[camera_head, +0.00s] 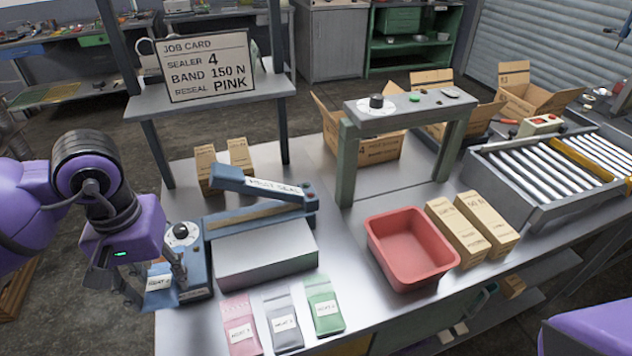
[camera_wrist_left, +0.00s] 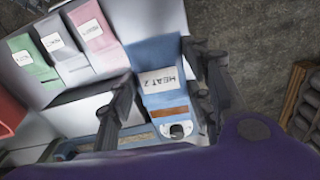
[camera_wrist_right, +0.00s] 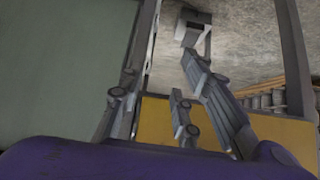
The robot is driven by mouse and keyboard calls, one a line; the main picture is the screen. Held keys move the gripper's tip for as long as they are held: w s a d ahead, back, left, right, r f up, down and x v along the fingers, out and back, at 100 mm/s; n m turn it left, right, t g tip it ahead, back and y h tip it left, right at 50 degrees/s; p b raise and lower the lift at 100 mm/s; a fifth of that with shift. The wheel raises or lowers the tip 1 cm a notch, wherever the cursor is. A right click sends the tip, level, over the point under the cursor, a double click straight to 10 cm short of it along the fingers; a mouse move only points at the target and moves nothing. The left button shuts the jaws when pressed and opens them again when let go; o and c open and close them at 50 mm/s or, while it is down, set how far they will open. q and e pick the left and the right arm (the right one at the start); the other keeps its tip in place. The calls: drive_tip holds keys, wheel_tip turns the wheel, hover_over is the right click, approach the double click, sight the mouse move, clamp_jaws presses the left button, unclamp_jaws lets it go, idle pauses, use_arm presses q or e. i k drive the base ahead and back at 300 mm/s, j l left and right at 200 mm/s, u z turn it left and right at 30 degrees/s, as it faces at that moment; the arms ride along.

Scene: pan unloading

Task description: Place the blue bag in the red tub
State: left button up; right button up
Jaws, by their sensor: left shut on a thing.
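The blue bag (camera_head: 160,280) carries a white label reading HEAT 2. My left gripper (camera_head: 152,272) is shut on it at the left end of the bench, beside the heat sealer. In the left wrist view the bag (camera_wrist_left: 158,55) sits between the two fingers of my left gripper (camera_wrist_left: 165,90). The red tub (camera_head: 412,245) stands empty on the right half of the bench, well apart from the bag. A sliver of the tub (camera_wrist_left: 10,113) shows in the left wrist view. My right gripper (camera_wrist_right: 160,85) looks open and empty in the right wrist view.
The heat sealer (camera_head: 262,193) and a grey block (camera_head: 265,255) stand between bag and tub. Pink (camera_head: 240,325), grey (camera_head: 283,320) and green (camera_head: 324,305) bags lie at the front. Cartons (camera_head: 470,228) stand right of the tub. A raised control stand (camera_head: 410,103) is behind it.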

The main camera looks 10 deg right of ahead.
sight(404, 258)
drive_tip(key=z, duration=0.4)
drive_tip(key=l+z, duration=0.1)
drive_tip(key=z, duration=0.7)
drive_tip(key=l+z, duration=0.1)
drive_tip(key=z, duration=0.25)
drive_tip(key=i, duration=0.05)
